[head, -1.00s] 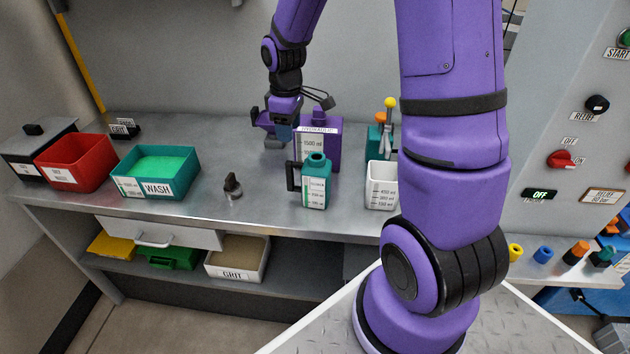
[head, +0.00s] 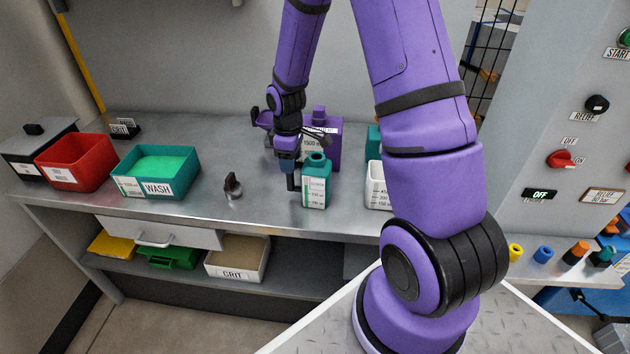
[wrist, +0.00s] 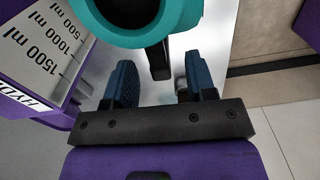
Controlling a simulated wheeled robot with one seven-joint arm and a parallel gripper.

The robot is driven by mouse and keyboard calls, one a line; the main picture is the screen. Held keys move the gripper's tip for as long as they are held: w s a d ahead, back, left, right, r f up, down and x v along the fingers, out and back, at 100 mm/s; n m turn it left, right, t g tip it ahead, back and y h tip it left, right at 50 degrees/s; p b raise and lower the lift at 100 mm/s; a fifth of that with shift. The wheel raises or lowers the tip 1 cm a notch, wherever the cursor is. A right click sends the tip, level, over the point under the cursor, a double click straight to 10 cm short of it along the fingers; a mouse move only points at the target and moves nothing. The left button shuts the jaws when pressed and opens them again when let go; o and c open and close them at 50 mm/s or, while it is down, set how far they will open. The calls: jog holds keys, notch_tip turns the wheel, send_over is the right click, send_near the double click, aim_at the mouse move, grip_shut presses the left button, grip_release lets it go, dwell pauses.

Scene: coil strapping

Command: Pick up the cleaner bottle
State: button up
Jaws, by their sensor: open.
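The teal bottle with a white label (head: 315,185), which I take for the cleaner bottle, stands upright on the metal bench. Its label is too small to read. Its round open mouth (wrist: 140,38) fills the top of the wrist view. My gripper (head: 290,172) is open and points down at the bottle's left side, by its handle. In the wrist view, the black handle (wrist: 160,62) shows between my gripper's two blue fingers (wrist: 160,82), with a gap on each side. In the head view my gripper mostly hides the handle.
A purple hydraulic bottle (head: 334,155) stands close behind the teal one. A white measuring cup (head: 375,188) is to the right, partly behind my arm. A small dark knob (head: 232,186) and a teal wash tub (head: 187,172) are left, with bare bench between.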

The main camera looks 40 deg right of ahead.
jog(key=shift+f, duration=1.2)
grip_shut()
jog(key=shift+r, duration=0.1)
